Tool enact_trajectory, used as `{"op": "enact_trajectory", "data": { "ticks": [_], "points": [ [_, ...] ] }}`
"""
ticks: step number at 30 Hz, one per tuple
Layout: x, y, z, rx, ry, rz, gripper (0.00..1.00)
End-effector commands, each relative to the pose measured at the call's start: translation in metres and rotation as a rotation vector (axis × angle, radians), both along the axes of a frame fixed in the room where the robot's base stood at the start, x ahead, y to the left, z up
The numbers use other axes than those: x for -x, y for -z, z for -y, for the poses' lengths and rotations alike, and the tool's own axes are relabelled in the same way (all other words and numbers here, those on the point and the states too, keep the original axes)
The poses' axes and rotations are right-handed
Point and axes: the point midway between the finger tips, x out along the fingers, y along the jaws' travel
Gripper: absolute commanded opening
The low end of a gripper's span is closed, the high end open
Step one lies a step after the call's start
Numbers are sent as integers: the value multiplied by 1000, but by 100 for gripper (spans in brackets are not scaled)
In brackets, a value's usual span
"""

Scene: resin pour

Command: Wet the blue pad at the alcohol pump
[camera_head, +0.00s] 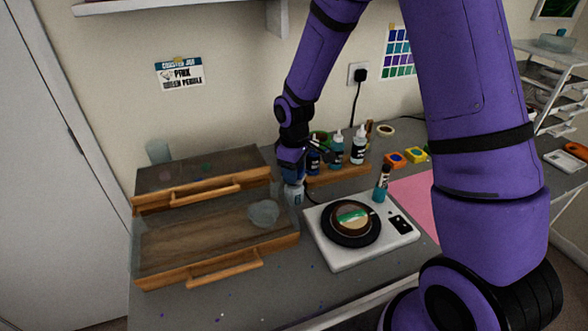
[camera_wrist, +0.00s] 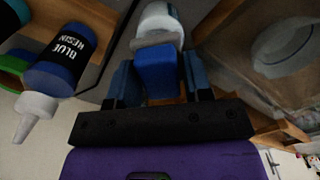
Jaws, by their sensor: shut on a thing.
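My gripper (camera_wrist: 160,80) is shut on the blue pad (camera_wrist: 157,70), which sits between its two fingers in the wrist view. In the head view my gripper (camera_head: 291,168) is pointed down at the back of the bench, right above the alcohol pump (camera_head: 294,193), a small pale bottle with a label. In the wrist view the pump's white top (camera_wrist: 160,22) shows directly beyond the pad, overlapping it. I cannot tell whether the pad touches the pump. My fingers hide the pad in the head view.
A wooden rack with resin bottles (camera_head: 358,147) is close right; the blue resin bottle (camera_wrist: 62,60) is beside my gripper. A white scale (camera_head: 375,250) with a round black plate is in front.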

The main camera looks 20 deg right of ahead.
Motion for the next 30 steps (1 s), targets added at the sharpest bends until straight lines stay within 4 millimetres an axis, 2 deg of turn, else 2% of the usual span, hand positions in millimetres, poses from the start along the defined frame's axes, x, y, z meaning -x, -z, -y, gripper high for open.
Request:
{"op": "enact_trajectory", "data": {
  "ticks": [30],
  "points": [
    [0,10,0,-1,0,1,27]
  ]
}}
